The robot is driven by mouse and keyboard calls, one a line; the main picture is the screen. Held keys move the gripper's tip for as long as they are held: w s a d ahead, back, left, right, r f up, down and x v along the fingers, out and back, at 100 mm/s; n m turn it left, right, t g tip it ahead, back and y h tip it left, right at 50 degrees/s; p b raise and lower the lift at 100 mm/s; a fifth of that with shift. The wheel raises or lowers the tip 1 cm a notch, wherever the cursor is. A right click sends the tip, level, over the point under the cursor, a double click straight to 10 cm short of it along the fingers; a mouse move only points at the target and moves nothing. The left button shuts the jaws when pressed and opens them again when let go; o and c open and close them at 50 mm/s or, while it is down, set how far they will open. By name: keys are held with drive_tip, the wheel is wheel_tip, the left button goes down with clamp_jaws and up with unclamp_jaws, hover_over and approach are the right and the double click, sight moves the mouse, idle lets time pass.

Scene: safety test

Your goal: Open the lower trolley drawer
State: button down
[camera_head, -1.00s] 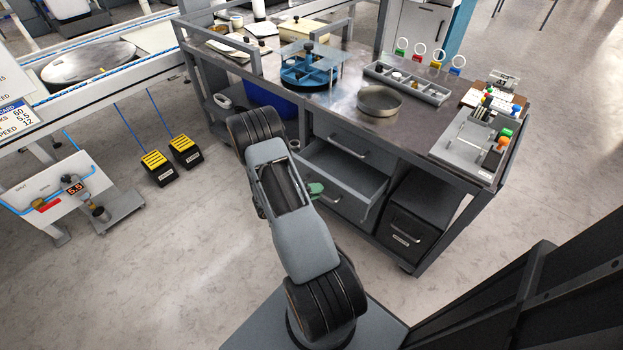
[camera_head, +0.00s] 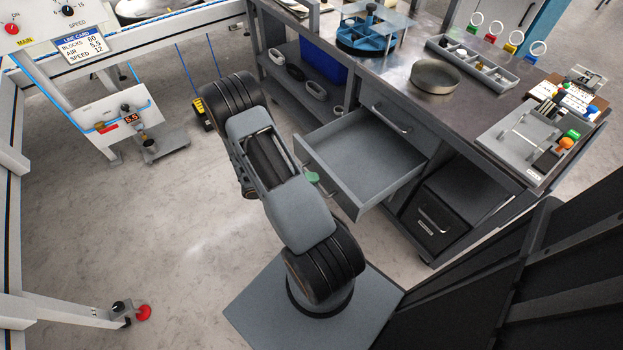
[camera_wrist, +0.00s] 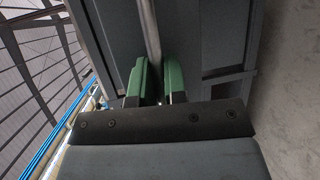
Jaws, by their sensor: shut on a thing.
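The lower trolley drawer (camera_head: 365,155) stands well out of the trolley (camera_head: 470,75), below the shut upper drawer (camera_head: 405,118). Its grey tray looks empty. My gripper (camera_wrist: 159,82) has green fingers, one on each side of the metal bar handle (camera_wrist: 149,30) in the wrist view. It is shut on that handle, against the dark drawer front (camera_wrist: 205,45). In the head view a green finger (camera_head: 312,177) shows at the drawer's front, while my arm hides most of the gripper and part of the handle.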

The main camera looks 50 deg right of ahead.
drive_tip(key=c, duration=1.2)
unclamp_jaws()
drive_tip(key=shift+w, duration=0.1)
drive_tip(key=p+v, duration=0.1)
drive_tip(key=v, duration=1.2)
drive_tip(key=shift+w+a+r+p, duration=0.1)
drive_tip(key=shift+w+a+p, duration=0.1)
drive_tip(key=shift+a+p, duration=0.2)
drive_tip(key=s+a+r+n+t+y+p, duration=0.2)
drive_tip(key=r+p, duration=0.6)
drive_tip(key=r, duration=0.8)
drive_tip(key=s+a+r+n+t+y+p, duration=0.2)
drive_tip(key=a+r+t+y+p, duration=0.3)
drive_tip(key=r, duration=1)
drive_tip(key=s+a+r+n+t+y+p, duration=0.2)
drive_tip(key=a+r+t+y+p, duration=0.2)
drive_tip(key=r+p, duration=0.7)
wheel_tip(320, 180, up, 6)
drive_tip(key=shift+f+n+t+y+p, duration=0.2)
drive_tip(key=shift+n+t+y+p, duration=0.1)
drive_tip(key=shift+t+y, duration=0.7)
